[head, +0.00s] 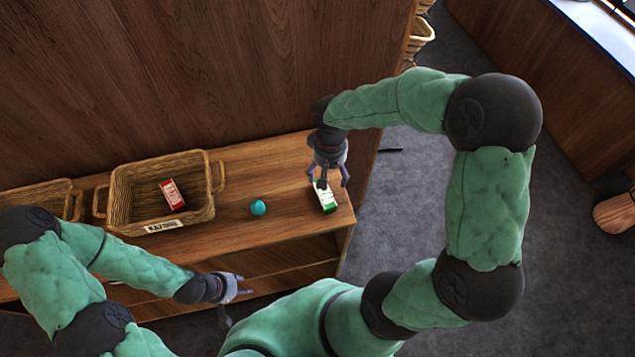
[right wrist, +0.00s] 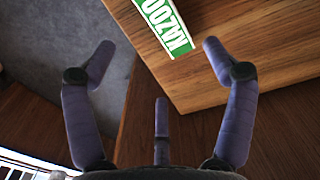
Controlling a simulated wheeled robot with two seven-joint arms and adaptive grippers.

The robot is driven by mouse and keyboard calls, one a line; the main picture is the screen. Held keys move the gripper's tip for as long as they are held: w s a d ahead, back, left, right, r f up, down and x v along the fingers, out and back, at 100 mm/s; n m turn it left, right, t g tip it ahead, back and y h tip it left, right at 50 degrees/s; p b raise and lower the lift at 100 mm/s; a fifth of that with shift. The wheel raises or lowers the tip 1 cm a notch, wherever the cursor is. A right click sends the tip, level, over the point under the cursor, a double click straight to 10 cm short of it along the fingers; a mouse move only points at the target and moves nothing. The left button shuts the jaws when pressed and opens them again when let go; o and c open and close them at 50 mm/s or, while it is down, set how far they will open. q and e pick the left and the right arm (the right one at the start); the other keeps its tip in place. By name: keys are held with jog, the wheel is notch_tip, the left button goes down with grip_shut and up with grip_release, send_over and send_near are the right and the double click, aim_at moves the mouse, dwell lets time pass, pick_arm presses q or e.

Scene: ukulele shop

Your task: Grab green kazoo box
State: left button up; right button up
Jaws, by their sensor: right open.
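The green and white kazoo box (head: 327,197) lies on the wooden shelf top near its right end. It also shows in the right wrist view (right wrist: 165,24), at the top, with "KAZOO" lettering. My right gripper (head: 333,184) is just above and behind the box in the head view. Its fingers (right wrist: 157,62) are spread and empty, and the box is beyond their tips, between them. My left gripper (head: 240,288) is in front of the shelf, away from the box, with its fingers apart and nothing between them.
A wicker basket (head: 205,207) on the shelf holds a red box (head: 172,195). A teal ball (head: 258,207) sits between the basket and the green box. Another basket (head: 48,194) stands at far left. The shelf (head: 287,175) ends just right of the green box.

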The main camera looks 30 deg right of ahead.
jog(key=b, duration=0.1)
send_over(327, 192)
jog(key=f, duration=0.4)
jog(key=shift+d+f, duration=0.25)
jog(key=shift+f, duration=0.05)
jog(key=shift+w+f, duration=0.15)
jog(key=shift+f, duration=0.3)
notch_tip(327, 192, down, 5)
jog(key=shift+a+f+b, duration=0.1)
jog(key=shift+a+b, duration=0.05)
jog(key=shift+b, duration=0.6)
jog(key=c, duration=1)
